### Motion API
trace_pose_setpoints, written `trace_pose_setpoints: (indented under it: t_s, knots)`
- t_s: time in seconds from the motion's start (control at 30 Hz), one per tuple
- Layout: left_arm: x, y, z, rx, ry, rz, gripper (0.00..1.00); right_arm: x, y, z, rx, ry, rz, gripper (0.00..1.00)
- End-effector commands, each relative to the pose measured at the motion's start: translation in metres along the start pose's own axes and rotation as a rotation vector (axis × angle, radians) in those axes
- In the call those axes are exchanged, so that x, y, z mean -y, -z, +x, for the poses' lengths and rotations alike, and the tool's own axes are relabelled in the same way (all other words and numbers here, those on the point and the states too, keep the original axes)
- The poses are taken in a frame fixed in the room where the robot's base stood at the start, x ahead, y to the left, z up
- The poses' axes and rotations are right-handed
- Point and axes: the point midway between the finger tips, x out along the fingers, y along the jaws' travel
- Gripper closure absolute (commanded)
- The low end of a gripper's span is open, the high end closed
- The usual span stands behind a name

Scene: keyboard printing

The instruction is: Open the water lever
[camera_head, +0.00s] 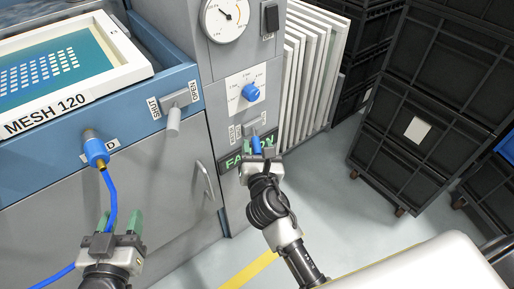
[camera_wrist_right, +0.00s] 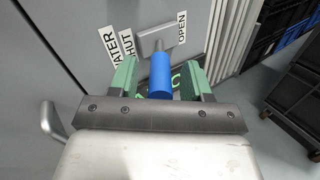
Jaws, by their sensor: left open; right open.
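The water lever has a blue handle (camera_wrist_right: 160,76) on a grey stem, between the labels WATER, SHUT and OPEN in the right wrist view. Its blue handle also shows in the head view (camera_head: 256,146), low on the grey panel. My right gripper (camera_wrist_right: 162,80) is open, with one green finger on each side of the blue handle. Whether either finger touches it I cannot tell. In the head view my right gripper (camera_head: 260,148) partly covers the lever and its labels. My left gripper (camera_head: 118,222) is open and empty at the lower left, away from the lever.
Above the lever are a blue knob (camera_head: 250,92) and a round gauge (camera_head: 227,18). A grey lever (camera_head: 173,121) marked SHUT and OPEN sits left. A blue hose (camera_head: 111,195) hangs near my left gripper. Black crates (camera_head: 420,125) stand right; floor between is clear.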

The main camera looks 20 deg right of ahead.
Motion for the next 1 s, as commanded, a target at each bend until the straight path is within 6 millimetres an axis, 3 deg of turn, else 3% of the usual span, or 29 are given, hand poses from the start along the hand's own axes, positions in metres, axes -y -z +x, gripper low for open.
trace_pose_setpoints:
  t_s: [0.27, 0.6, 1.0]
  knots:
    - [-0.0003, 0.0009, 0.0001, -0.006, 0.000, 0.000, 0.57, 0.0002, -0.0003, 0.0023, 0.000, 0.000, 0.000, 0.52]
    - [-0.0003, 0.0009, 0.0001, -0.006, 0.000, -0.001, 0.57, 0.0001, -0.0002, 0.0020, 0.000, 0.000, 0.000, 1.00]
    - [0.0019, -0.0071, -0.0016, 0.065, 0.005, 0.001, 0.57, 0.0014, -0.0014, 0.0019, -0.003, -0.014, 0.000, 1.00]
